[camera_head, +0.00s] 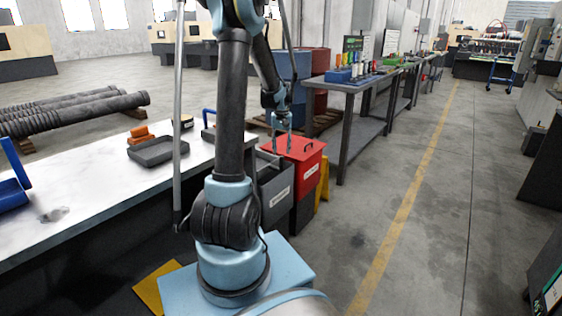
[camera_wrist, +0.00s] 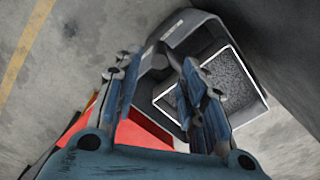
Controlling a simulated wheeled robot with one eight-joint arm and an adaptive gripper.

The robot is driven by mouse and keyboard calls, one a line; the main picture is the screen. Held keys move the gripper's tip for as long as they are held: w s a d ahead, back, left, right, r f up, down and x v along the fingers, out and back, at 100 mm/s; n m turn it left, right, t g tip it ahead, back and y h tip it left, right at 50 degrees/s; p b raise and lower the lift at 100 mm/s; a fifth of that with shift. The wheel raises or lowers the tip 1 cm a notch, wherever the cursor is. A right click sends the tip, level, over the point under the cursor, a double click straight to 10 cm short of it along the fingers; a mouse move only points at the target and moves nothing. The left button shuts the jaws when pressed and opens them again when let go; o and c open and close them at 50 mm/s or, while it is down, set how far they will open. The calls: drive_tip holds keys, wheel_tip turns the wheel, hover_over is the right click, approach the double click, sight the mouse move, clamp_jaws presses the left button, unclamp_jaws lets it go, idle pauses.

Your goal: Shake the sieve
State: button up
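I cannot clearly make out which thing is the sieve. In the wrist view, a grey bin (camera_wrist: 178,42) shows an opening with a pale rim and grey speckled material (camera_wrist: 222,80) inside; I cannot tell whether this is mesh or loose grains. In the head view, the grey bin (camera_head: 276,197) stands by the table end, beside a red bin (camera_head: 300,158). The red bin's top also shows in the wrist view (camera_wrist: 135,132). My gripper (camera_head: 283,149) hangs above the bins, fingers apart. In the wrist view, my gripper (camera_wrist: 156,62) appears open and empty, fingers partly covering the grey bin.
A pale table (camera_head: 95,195) at left holds a grey tray (camera_head: 158,152), an orange object (camera_head: 140,135), a blue-handled item (camera_head: 208,120) and a blue tray-like item (camera_head: 12,194). A workbench (camera_head: 348,85) stands behind the bins. The floor right of the yellow line (camera_head: 400,215) is clear.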

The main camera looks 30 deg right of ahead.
sight(281, 169)
wheel_tip(281, 169, down, 7)
drive_tip(key=shift+r, duration=0.2)
idle(0.3)
clamp_jaws()
